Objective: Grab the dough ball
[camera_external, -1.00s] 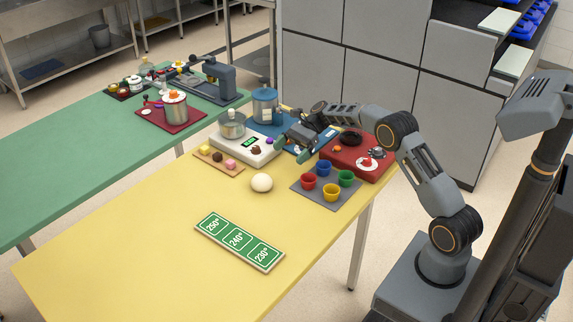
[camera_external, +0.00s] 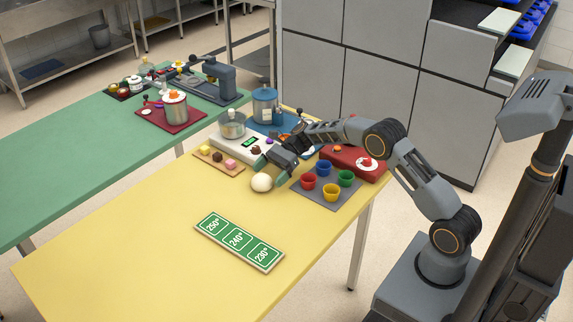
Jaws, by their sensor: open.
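The dough ball (camera_external: 261,183) is a pale cream round lump on the yellow table, left of the grey mat with the cups. My gripper (camera_external: 270,171) is open just above and to the upper right of the dough ball, its fingers pointing down and left. One finger is close to the ball's upper right side. I cannot tell whether it touches. The ball does not look held.
Coloured cups on a grey mat (camera_external: 318,198) stand right of the ball. A white scale (camera_external: 241,154) with a pot and a wooden board (camera_external: 211,166) with small sweets lie behind it. A green temperature sign (camera_external: 239,241) lies in front. The table's front left is clear.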

